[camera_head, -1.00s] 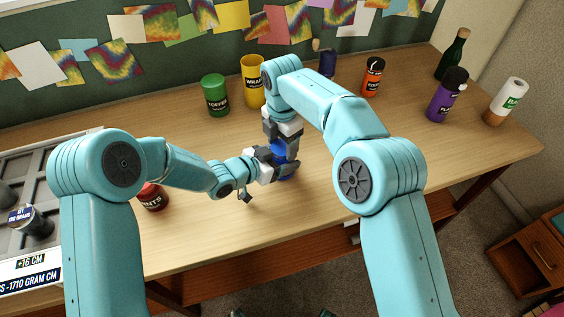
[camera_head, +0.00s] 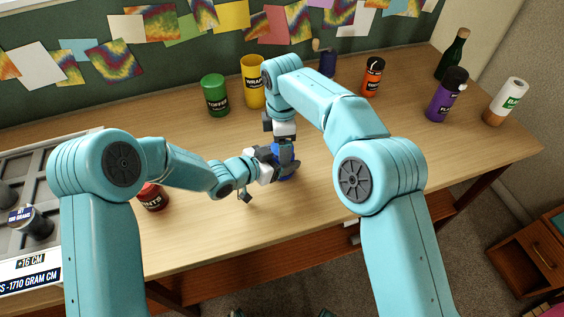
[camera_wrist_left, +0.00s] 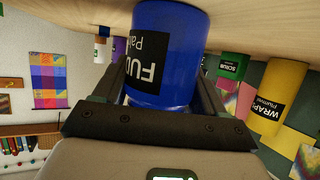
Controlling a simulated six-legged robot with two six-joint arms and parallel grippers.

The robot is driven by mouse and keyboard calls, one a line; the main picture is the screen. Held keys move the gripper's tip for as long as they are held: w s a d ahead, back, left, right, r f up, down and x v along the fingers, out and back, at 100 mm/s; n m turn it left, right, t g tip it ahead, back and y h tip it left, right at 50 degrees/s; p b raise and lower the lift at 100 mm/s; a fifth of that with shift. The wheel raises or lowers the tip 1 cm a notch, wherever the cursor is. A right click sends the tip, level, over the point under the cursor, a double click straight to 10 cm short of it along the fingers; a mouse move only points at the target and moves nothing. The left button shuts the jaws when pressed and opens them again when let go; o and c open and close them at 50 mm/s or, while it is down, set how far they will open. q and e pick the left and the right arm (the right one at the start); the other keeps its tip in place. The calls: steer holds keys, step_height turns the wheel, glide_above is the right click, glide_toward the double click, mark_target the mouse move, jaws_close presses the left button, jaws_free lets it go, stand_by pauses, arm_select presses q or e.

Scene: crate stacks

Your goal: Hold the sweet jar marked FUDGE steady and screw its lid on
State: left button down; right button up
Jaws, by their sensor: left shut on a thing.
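The blue jar (camera_head: 287,174) stands on the table between my two grippers, mostly hidden by them. In the left wrist view the jar (camera_wrist_left: 178,40) appears upside down, with a black label reading "FUD" and part of a second line. My left gripper (camera_head: 276,166) comes from the left and is shut around the jar's side, with a finger on each side in the left wrist view (camera_wrist_left: 160,88). My right gripper (camera_head: 284,148) points down from above, over the jar's top. Blue shows between its dark fingers, but I cannot tell whether they are closed on a lid.
A red jar (camera_head: 151,198) stands left, partly behind my left arm. Green (camera_head: 215,95) and yellow (camera_head: 253,82) jars stand behind. Orange (camera_head: 372,77), purple (camera_head: 446,95) and white (camera_head: 505,102) containers and a dark bottle (camera_head: 453,56) are at right. The table right of the jar is clear.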

steer(key=shift+s+f, duration=0.15)
steer(key=shift+f, duration=0.05)
steer(key=shift+r, duration=2.3)
steer(key=shift+c, duration=0.4)
steer(key=shift+r+n, duration=0.6)
steer(key=shift+n, duration=0.4)
step_height(320, 180, up, 2)
steer(key=n, duration=0.4)
steer(key=shift+r+n, duration=0.2)
steer(key=shift+n, duration=0.1)
steer(key=shift+f, duration=0.1)
steer(key=shift+f, duration=3.95)
